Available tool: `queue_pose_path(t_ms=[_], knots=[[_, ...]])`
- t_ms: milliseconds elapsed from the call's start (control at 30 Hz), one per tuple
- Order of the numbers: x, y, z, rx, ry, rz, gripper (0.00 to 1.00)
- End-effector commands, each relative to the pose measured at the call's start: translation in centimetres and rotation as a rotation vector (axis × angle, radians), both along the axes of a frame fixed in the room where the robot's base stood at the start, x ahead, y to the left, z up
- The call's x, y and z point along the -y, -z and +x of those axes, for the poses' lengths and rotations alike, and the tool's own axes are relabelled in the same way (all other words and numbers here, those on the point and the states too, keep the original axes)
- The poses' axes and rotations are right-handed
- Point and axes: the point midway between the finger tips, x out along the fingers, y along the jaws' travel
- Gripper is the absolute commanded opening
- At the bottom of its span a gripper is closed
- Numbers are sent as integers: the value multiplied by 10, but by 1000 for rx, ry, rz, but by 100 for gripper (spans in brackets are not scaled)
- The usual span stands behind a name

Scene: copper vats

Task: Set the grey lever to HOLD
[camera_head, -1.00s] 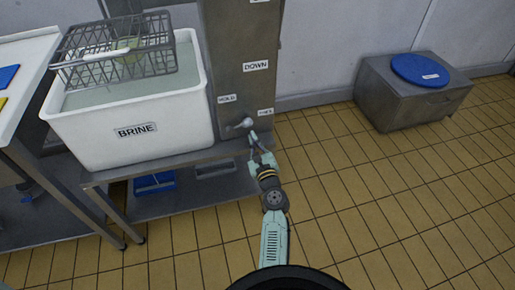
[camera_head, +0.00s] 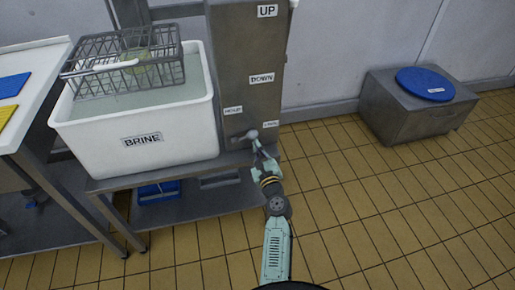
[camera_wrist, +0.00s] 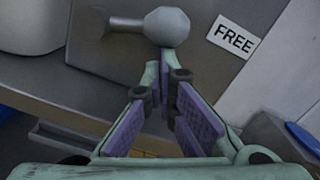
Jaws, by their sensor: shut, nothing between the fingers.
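The grey lever (camera_head: 251,134) sticks out from the lower part of the grey column, with a round knob on its end. In the wrist view its knob (camera_wrist: 167,27) is near the top middle, with the shaft running left to its mount. The FREE label (camera_wrist: 233,36) is just right of the knob. The HOLD label (camera_head: 233,110) is up and left of the lever in the head view. My gripper (camera_head: 258,147) is shut and empty. Its fingertips in the wrist view (camera_wrist: 161,68) are just below the knob; I cannot tell whether they touch it.
A white BRINE tub (camera_head: 135,125) with a wire basket (camera_head: 125,72) over it stands left of the column on a grey bench (camera_head: 110,183). DOWN (camera_head: 262,78) and UP (camera_head: 267,11) labels are higher on the column. A grey box with a blue lid (camera_head: 425,83) stands right. The tiled floor between is clear.

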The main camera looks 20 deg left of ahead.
Motion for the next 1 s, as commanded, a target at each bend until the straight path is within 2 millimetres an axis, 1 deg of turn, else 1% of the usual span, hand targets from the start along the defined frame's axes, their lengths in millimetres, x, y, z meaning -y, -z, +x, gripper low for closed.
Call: queue_pose_path(t_ms=[567,767,1000], knots=[[1,-11,1,71,0,-99,0],[1,-21,1,139,0,-197,0],[0,-37,0,261,-1,-378,0]])
